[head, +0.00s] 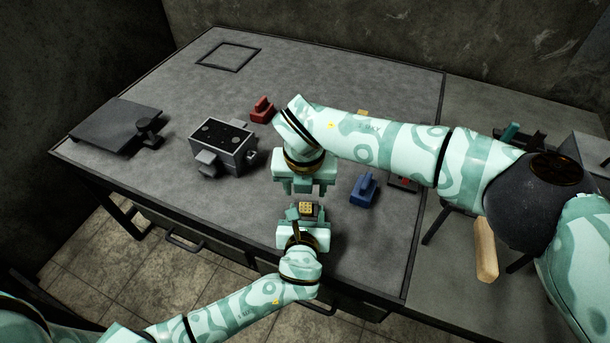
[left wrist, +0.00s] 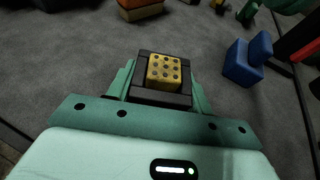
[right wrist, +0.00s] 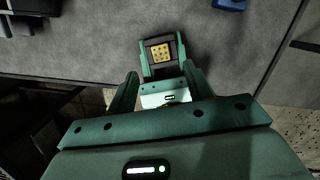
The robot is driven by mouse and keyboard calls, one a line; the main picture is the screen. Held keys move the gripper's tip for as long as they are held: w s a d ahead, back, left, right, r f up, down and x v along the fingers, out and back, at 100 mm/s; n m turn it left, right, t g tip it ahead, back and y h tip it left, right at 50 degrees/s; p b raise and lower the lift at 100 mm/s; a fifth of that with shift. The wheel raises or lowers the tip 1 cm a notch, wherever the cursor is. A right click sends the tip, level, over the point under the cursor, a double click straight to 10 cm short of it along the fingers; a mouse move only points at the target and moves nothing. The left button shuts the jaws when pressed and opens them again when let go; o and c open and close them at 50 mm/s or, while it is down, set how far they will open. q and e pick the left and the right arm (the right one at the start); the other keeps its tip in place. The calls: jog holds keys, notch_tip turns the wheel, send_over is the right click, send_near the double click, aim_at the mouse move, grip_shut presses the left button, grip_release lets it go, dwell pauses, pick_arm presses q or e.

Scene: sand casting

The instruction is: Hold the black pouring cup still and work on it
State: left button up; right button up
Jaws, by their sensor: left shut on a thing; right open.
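The black pouring cup is a small square black cup (left wrist: 184,98) with a yellow dotted block (left wrist: 164,71) sitting inside its rim. My left gripper (head: 304,215) is shut on the cup near the table's front edge. Its fingers clasp the cup from both sides in the left wrist view. My right gripper (head: 305,189) is open and empty, just beyond and above the cup, fingers pointing down. In the right wrist view the cup (right wrist: 147,55) lies ahead of the right fingers, apart from them. The cup's underside is hidden.
A grey box with dark holes in its top (head: 222,140) stands left of the grippers. A red block (head: 262,109) lies behind them and a blue block (head: 364,188) lies to the right. A dark plate (head: 112,128) is at far left. The table's back left is mostly clear.

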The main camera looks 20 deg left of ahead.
jog(key=r, duration=0.4)
jog(key=shift+s+d+r, duration=0.15)
jog(key=shift+s+r, duration=0.15)
jog(key=shift+s, duration=0.05)
pick_arm(q)
jog(key=o, duration=0.9)
jog(key=shift+o, duration=0.2)
jog(key=shift+r, duration=0.1)
jog(key=shift+r+p, duration=0.75)
jog(key=shift+p, duration=0.2)
pick_arm(e)
notch_tip(320, 180, up, 3)
jog(key=shift+s+f, duration=0.1)
